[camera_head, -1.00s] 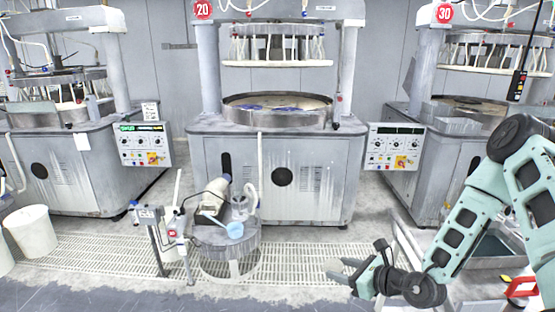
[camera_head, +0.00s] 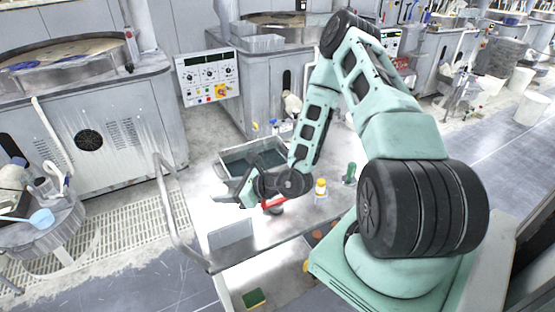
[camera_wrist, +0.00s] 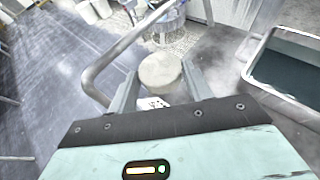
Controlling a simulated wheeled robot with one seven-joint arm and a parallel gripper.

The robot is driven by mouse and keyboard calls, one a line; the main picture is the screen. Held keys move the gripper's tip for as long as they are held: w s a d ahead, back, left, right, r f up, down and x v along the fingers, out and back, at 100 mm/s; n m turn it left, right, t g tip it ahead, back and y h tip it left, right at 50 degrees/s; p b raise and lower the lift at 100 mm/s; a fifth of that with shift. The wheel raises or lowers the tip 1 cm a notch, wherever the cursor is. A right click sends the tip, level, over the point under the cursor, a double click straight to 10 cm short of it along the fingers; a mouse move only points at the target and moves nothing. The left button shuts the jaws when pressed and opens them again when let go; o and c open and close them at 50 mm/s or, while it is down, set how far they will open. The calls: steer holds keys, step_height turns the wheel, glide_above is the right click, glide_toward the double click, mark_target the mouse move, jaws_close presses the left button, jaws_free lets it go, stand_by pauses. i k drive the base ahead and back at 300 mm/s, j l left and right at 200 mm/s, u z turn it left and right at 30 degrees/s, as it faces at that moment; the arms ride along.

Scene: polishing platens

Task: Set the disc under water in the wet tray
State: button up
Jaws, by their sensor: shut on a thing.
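In the head view the disc cannot be made out clearly beside the gripper. The wet tray (camera_head: 240,149) is a grey rectangular tray holding dark water, behind my gripper on the cart. It also shows at the right of the wrist view (camera_wrist: 257,58), apart from the disc.
The metal cart top (camera_head: 285,222) holds a yellow-capped bottle (camera_head: 320,189), a green bottle (camera_head: 349,174), a red-handled item (camera_head: 274,203) and an upright grey plate (camera_head: 231,233). A bent metal rail (camera_head: 172,210) stands at its left end. Polishing machines stand behind.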

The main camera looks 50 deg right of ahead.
mark_target(238, 175)
steer(key=l, duration=1.05)
steer(key=i+l, duration=0.6)
